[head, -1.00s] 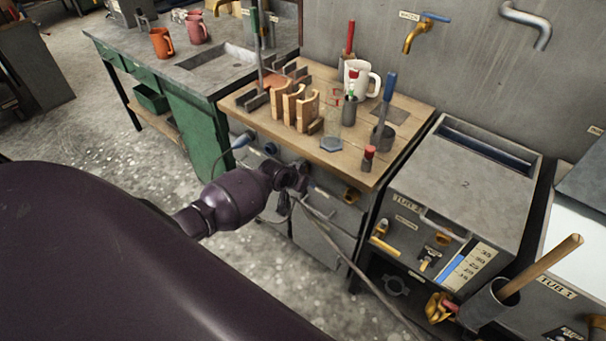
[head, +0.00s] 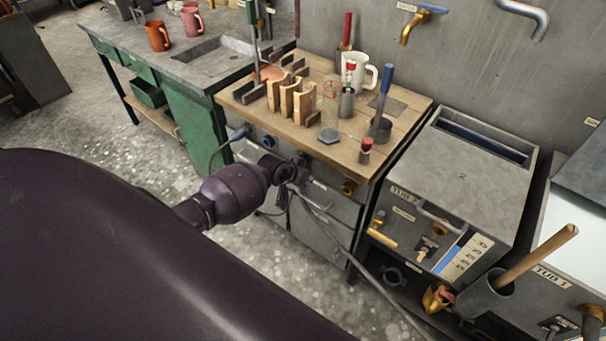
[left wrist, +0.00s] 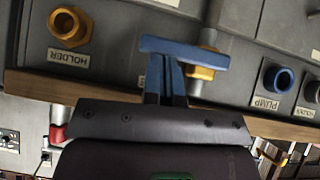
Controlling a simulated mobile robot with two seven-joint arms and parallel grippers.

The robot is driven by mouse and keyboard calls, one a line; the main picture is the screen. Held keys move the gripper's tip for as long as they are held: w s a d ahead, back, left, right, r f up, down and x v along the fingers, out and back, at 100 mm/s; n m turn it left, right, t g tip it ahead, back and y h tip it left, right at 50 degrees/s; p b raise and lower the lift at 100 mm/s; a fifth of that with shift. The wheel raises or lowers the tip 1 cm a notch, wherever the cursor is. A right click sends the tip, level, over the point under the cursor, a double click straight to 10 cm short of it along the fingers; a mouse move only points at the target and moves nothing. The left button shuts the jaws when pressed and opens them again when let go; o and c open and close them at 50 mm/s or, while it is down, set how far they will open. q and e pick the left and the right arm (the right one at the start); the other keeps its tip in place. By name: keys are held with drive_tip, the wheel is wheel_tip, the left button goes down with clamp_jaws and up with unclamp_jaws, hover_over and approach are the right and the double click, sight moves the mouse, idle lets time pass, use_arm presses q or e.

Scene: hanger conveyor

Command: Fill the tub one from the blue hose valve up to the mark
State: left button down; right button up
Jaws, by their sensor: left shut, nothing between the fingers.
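Tub 1 (head: 552,275) is at the lower right edge of the head view, only partly in frame. Its level mark is not visible. My left gripper (head: 300,172) is at the front of the wooden-topped bench, small and partly hidden by its own wrist. In the left wrist view a blue T-shaped part (left wrist: 185,52) is directly in front of my shut gripper, with a gold and silver fitting (left wrist: 203,68) behind it. I cannot tell whether they touch. A grey hose (head: 365,272) runs from near the gripper toward the tubs. My right gripper is not in view.
Tub 2 (head: 470,180) stands right of the bench (head: 400,150), with a blue-striped gauge (head: 463,258). A grey container with a wooden handle (head: 487,297) stands before it. In the left wrist view are a gold HOLDER socket (left wrist: 68,28) and a blue PUMP socket (left wrist: 279,78).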

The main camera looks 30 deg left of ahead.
use_arm(q)
drive_tip(key=shift+a, duration=0.15)
